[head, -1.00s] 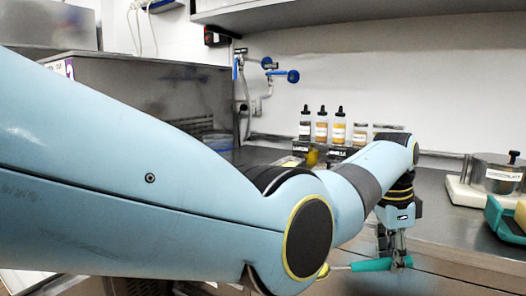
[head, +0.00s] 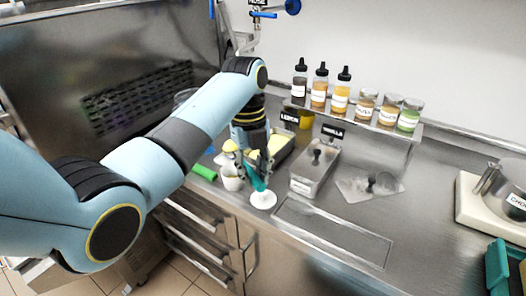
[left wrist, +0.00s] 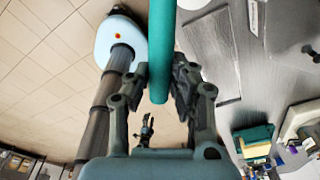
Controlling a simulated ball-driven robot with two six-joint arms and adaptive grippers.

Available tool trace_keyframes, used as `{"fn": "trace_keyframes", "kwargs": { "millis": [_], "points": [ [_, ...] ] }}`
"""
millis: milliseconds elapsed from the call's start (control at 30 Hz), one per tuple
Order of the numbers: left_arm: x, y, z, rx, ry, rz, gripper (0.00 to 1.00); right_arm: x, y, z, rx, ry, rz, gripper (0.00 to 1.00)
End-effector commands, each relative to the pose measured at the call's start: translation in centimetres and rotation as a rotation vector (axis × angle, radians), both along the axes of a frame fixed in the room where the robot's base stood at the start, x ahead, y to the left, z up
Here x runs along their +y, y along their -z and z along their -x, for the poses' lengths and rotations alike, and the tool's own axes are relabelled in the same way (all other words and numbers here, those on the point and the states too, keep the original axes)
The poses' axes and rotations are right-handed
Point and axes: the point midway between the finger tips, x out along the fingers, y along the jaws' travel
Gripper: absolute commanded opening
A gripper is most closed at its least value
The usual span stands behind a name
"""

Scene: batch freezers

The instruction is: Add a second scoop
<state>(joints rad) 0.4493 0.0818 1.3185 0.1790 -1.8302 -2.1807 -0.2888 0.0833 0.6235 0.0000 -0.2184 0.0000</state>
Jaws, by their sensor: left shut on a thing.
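My left gripper (head: 254,170) is shut on the teal handle of a scoop (head: 259,182). The teal handle (left wrist: 161,60) runs between the fingers in the left wrist view. A white cup (head: 232,181) stands on the counter just left of the gripper, with pale yellow ice cream (head: 229,146) showing above it. The scoop's head is not clear, being partly hidden by the gripper. The lemon tub (head: 281,153), holding yellow ice cream, stands behind the gripper. The vanilla tub (head: 313,172) to its right has a lid on.
A small white round piece (head: 263,199) stands near the counter's front edge. A green cylinder (head: 207,188) lies at the left. A loose metal lid (head: 360,188) lies right of the vanilla tub. Bottles and jars (head: 341,93) line the back shelf. A chocolate pot (head: 515,200) stands far right.

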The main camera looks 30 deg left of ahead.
Motion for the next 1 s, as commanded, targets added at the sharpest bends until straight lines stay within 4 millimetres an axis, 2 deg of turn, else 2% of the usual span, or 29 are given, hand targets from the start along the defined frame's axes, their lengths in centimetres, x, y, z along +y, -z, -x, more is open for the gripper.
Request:
{"fn": "trace_keyframes", "kwargs": {
  "millis": [100,233,300,400,600,1000],
  "points": [
    [0.0,1.1,0.0,0.001,0.001,-0.001,0.00,0.0,1.3,1.6,0.023,0.001,0.000,0.40],
    [0.0,2.4,0.0,0.000,0.000,0.000,0.00,0.0,2.8,2.6,0.038,0.001,0.000,0.40],
    [0.0,3.1,0.0,0.000,0.000,0.000,0.00,0.0,3.6,2.6,0.038,0.002,0.000,0.40],
    [0.7,3.2,0.6,-0.105,-0.002,0.065,0.00,0.3,4.4,2.4,0.035,0.002,-0.003,0.40],
    [1.0,3.5,1.2,-0.298,-0.001,0.202,0.00,0.4,6.6,0.6,0.007,0.001,-0.005,0.40],
    [1.4,4.0,1.9,-0.572,-0.001,0.399,0.00,0.6,11.0,1.3,0.018,0.003,-0.007,0.40]
  ]
}}
